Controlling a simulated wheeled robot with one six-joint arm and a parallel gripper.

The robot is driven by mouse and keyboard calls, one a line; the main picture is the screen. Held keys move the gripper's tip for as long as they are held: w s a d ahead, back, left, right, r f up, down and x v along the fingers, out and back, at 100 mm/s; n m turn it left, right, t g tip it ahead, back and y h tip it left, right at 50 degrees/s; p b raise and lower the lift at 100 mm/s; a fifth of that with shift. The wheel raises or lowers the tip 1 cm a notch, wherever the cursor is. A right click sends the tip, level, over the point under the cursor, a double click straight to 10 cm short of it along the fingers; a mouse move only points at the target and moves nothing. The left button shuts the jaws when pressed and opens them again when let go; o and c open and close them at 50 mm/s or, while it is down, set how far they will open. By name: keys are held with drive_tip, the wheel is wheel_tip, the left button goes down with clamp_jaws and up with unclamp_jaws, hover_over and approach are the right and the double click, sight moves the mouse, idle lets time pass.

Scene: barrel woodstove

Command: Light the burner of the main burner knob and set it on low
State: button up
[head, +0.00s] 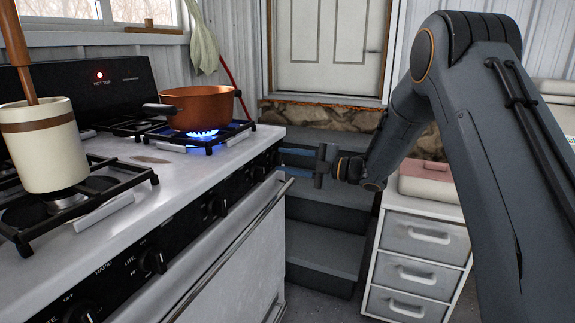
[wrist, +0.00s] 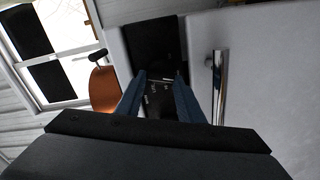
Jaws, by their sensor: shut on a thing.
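My gripper (head: 284,164) is at the far end of the stove's black front panel, shut on a knob there. In the wrist view its two blue fingers (wrist: 161,97) reach to the panel, with small white markings between them; the knob itself is mostly hidden, and I cannot read its setting. A blue flame (head: 202,134) burns on the back right burner, under the copper pot (head: 199,107). The pot also shows in the wrist view (wrist: 104,88), left of the fingers.
A cream crock (head: 43,150) with a wooden handle stands on the near burner. Other knobs (head: 152,261) line the front panel above the oven handle (head: 235,245). A red light (head: 99,75) glows on the backguard. Dark steps (head: 325,220) and a white drawer unit (head: 415,245) stand beyond.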

drive_tip(key=n+b, duration=0.1)
drive_tip(key=n, duration=0.1)
drive_tip(key=n+b, duration=0.1)
drive_tip(key=shift+f+n, duration=0.2)
drive_tip(key=shift+n, duration=0.2)
drive_tip(key=n+b, duration=0.3)
drive_tip(key=shift+f+n, duration=0.15)
drive_tip(key=shift+n, duration=0.15)
drive_tip(key=n+b, duration=0.3)
drive_tip(key=shift+f, duration=0.1)
drive_tip(key=shift+w+n+b, duration=0.1)
drive_tip(key=shift+n+b, duration=1.3)
drive_tip(key=shift+b, duration=0.05)
drive_tip(key=o, duration=1.1)
drive_tip(key=shift+c, duration=0.2)
drive_tip(key=v, duration=0.8)
drive_tip(key=shift+p, duration=0.45)
